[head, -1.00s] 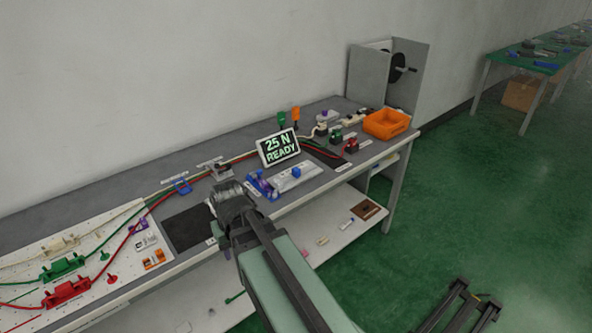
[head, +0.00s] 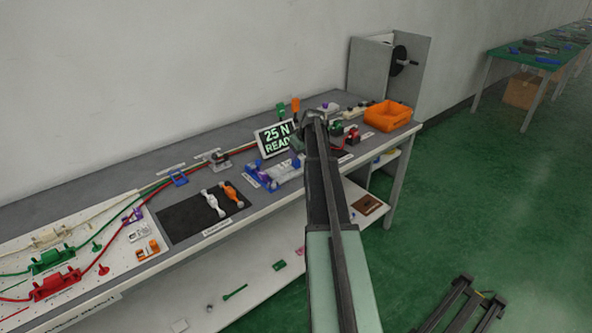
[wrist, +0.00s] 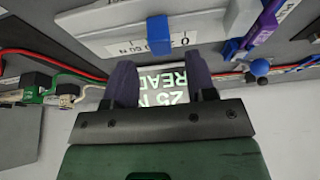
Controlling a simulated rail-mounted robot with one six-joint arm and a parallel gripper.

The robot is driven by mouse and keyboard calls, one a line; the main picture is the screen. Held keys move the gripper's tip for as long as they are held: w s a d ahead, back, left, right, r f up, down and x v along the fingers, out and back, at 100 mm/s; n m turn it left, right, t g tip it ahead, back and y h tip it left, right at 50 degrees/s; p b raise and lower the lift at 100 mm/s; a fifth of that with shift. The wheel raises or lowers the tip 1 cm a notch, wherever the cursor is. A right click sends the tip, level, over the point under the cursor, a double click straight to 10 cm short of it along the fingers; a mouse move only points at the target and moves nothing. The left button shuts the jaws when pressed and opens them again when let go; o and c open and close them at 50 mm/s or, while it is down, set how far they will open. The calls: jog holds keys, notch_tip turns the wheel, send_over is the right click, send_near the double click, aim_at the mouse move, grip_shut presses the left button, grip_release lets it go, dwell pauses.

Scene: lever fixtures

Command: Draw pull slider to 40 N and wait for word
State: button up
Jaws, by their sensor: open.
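The pull slider is a pale grey block (head: 286,173) on the bench, partly behind my arm in the head view. In the wrist view its body (wrist: 110,37) carries a scale strip and a blue tab (wrist: 158,35). The lit display (head: 273,143) shows 25 N, with READY partly covered by my arm. It also shows upside down in the wrist view (wrist: 172,84), between my fingers. My gripper (wrist: 160,75) is open and empty, its fingers apart from the blue tab. In the head view my gripper (head: 312,120) is small and unclear, beside the display.
A purple and blue fixture (head: 260,179) adjoins the slider. An orange bin (head: 387,116) and red and green connectors stand to the right. A dark mat (head: 185,221) to the left holds a white and an orange part.

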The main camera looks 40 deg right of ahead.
jog(key=b+x, duration=0.3)
jog(key=x, duration=0.2)
jog(key=shift+s+f, duration=0.1)
jog(key=shift+f, duration=0.1)
jog(key=shift+r, duration=0.15)
jog(key=c, duration=0.8)
jog(key=shift+d, duration=1.05)
jog(key=o, duration=0.8)
jog(key=shift+r, duration=0.1)
